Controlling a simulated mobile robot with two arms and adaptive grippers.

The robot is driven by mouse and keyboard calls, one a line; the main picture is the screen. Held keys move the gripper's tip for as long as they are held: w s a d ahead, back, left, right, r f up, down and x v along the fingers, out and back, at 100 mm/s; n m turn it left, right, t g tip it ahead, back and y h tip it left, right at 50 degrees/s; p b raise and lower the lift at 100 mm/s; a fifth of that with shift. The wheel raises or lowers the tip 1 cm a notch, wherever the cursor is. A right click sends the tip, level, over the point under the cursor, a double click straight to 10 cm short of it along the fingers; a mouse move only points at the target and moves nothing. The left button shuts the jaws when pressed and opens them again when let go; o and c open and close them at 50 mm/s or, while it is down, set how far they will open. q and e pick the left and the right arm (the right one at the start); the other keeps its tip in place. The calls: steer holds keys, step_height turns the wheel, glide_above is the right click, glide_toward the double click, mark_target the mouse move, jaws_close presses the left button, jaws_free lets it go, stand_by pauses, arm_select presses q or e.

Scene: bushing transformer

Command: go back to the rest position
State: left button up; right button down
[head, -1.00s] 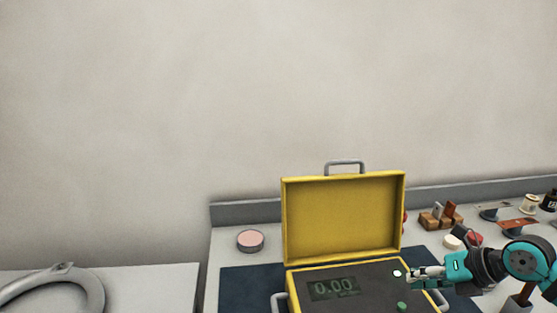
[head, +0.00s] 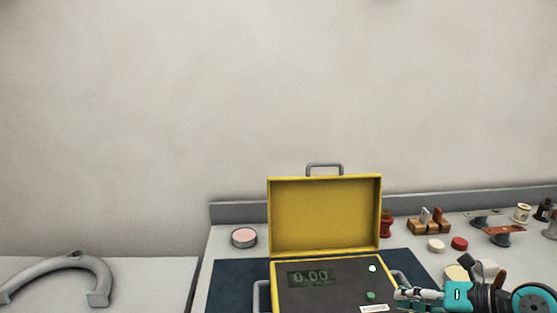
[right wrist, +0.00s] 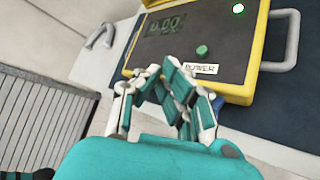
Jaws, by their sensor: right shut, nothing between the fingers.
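My right gripper (head: 403,297) is at the lower right of the head view, beside the right front of the open yellow case (head: 325,215). It is shut and empty. In the right wrist view its fingers (right wrist: 165,72) show just in front of the case's front edge (right wrist: 225,92), near the label reading POWER (right wrist: 200,69). The case's panel has a display (head: 310,277) reading 0.00, a lit white light (head: 372,268) and a green button (head: 370,295). My left gripper shows in neither view.
The case stands on a dark mat (head: 232,280) on the bench. A pink-topped round tin (head: 244,237) is at left. Red and white caps (head: 459,243), a wooden block (head: 428,227) and small stands are at right. A grey curved part (head: 60,270) lies on the left table.

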steer(key=a+r+m+t+y, duration=0.2)
steer(key=a+r+m+t, duration=0.4)
steer(key=m+t, duration=0.25)
steer(key=s+d+f+m+g+h, duration=0.2)
steer(key=s+d+f+m+h, duration=0.1)
steer(key=s+f+m+h, duration=0.25)
steer(key=s+d+f+m+g+h, duration=0.15)
steer(key=f+m+h, duration=0.25)
steer(key=f+m, duration=0.4)
steer(key=s+d+f+m+g+h, duration=0.1)
steer(key=s+d+f+m+h, duration=0.3)
steer(key=m, duration=0.4)
steer(key=s+a+f+m+g+y, duration=0.1)
steer(key=s+a+f+g, duration=0.3)
steer(key=s+f, duration=0.3)
steer(key=s+a+f+m+g+y, duration=0.15)
steer(key=s+a+f+g, duration=0.3)
steer(key=s, duration=0.45)
step_height(320, 180, down, 27)
steer(key=s+d+g, duration=0.1)
steer(key=s+g, duration=0.1)
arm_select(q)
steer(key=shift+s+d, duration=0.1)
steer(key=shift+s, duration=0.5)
arm_select(e)
steer(key=s+d+f, duration=0.3)
steer(key=s+f, duration=1.1)
steer(key=s, duration=0.2)
steer(key=shift+g, duration=0.35)
